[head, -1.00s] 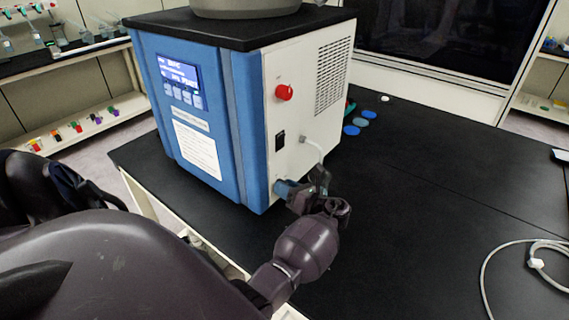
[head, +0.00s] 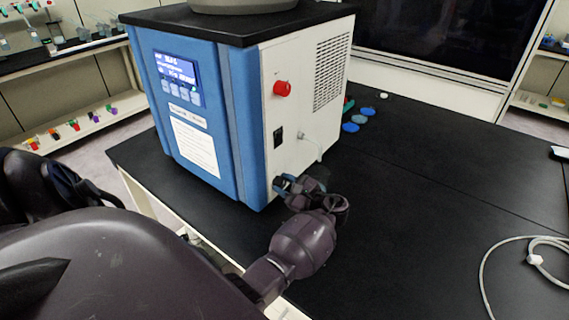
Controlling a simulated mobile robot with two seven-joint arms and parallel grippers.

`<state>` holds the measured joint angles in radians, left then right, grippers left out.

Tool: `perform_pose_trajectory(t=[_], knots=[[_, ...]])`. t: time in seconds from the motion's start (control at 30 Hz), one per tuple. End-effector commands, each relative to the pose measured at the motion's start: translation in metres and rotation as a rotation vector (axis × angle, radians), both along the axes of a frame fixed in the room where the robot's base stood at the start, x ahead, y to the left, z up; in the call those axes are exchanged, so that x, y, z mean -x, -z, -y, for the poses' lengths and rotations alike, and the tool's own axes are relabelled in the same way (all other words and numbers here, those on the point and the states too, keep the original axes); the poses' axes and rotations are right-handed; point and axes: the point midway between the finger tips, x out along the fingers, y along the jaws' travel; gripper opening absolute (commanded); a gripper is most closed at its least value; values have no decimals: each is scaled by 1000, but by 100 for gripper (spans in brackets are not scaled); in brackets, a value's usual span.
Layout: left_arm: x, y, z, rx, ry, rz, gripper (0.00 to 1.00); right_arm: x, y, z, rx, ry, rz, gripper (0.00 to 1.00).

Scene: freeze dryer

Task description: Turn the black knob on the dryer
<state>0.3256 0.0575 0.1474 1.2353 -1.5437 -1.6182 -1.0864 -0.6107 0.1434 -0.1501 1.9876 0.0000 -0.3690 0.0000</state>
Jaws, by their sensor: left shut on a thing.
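The freeze dryer (head: 215,110) is a blue and white box with a black top, standing on the black table. My left gripper (head: 284,186) is at the bottom of its white side panel, near the blue front corner. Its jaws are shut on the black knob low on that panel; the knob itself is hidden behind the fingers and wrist. My right gripper is not in view.
A red knob (head: 282,88), a black switch (head: 278,138) and a pale tube (head: 312,143) are on the side panel above my gripper. Blue discs (head: 350,127) lie behind the dryer. A white cable (head: 505,250) lies at right; the table between is clear.

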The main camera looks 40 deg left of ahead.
Motion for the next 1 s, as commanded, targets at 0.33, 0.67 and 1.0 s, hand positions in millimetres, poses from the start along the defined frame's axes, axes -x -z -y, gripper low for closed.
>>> perform_pose_trajectory(t=[0.33, 0.67, 1.0], knots=[[0, 1, 0, -15, 0, 135, 12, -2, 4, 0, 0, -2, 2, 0], [0, 0, 0, -18, 0, 160, 12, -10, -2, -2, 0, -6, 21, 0], [0, 0, 0, -18, 0, 159, 54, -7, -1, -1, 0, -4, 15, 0]])
